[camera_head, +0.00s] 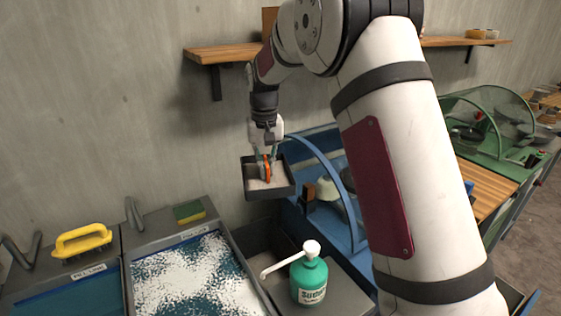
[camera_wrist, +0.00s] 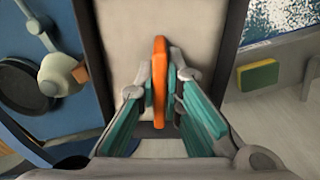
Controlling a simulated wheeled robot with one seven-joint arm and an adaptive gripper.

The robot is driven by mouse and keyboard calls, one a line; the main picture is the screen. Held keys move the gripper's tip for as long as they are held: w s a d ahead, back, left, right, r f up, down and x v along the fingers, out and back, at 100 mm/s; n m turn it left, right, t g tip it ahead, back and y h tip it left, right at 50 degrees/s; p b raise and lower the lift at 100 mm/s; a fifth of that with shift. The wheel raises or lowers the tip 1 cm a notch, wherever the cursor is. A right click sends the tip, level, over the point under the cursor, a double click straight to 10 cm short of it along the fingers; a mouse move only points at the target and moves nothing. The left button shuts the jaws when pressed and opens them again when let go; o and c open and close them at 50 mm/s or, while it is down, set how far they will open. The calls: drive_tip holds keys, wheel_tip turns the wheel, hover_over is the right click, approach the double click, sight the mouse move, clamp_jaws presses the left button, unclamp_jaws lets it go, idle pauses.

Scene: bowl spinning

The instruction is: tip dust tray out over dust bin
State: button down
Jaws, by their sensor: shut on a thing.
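The dust tray (camera_head: 272,193) is a dark, shallow rectangular tray with a pale layer inside and an orange handle (camera_wrist: 160,75). My gripper (camera_head: 267,163) is shut on the handle from above, one finger on each side. The tray hangs in the air, roughly level. In the wrist view, the tray's dark rim (camera_wrist: 90,50) and pale inside fill the middle. The dust bin appears to be the dark open box (camera_head: 258,238) below the tray, behind the soap bottle; its inside is partly hidden.
A green soap bottle (camera_head: 310,281) with a white pump stands in front of the box. A panel with white grains (camera_head: 190,275), a sponge (camera_head: 189,211) and a yellow-handled tool (camera_head: 82,241) lie left. A blue station (camera_head: 335,215) stands right; a wooden shelf (camera_head: 225,53) is above.

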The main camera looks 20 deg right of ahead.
sight(273, 182)
drive_tip(key=shift+s+d+r+t+p, duration=0.15)
drive_tip(key=shift+s+t+p, duration=0.35)
drive_tip(key=shift+t+p, duration=0.5)
drive_tip(key=t+p, duration=0.1)
drive_tip(key=p, duration=0.1)
drive_tip(key=s+t+p, duration=0.1)
drive_tip(key=t+p, duration=0.1)
drive_tip(key=p, duration=0.1)
drive_tip(key=shift+s+f+t+p, duration=0.3)
drive_tip(key=shift+f+p, duration=0.05)
drive_tip(key=t+p, duration=0.1)
drive_tip(key=t, duration=0.1)
drive_tip(key=s+f+t+p, duration=0.1)
drive_tip(key=t+p, duration=0.1)
drive_tip(key=shift+d+f+y, duration=0.1)
drive_tip(key=shift+f+y, duration=0.1)
drive_tip(key=shift+y, duration=0.2)
drive_tip(key=shift+s+f+t+p, duration=0.1)
drive_tip(key=shift+f+t+p, duration=0.1)
drive_tip(key=shift+t+p, duration=0.35)
drive_tip(key=shift+s+f+t+p, duration=0.1)
drive_tip(key=shift+f+t+p, duration=0.15)
drive_tip(key=shift+t, duration=0.5)
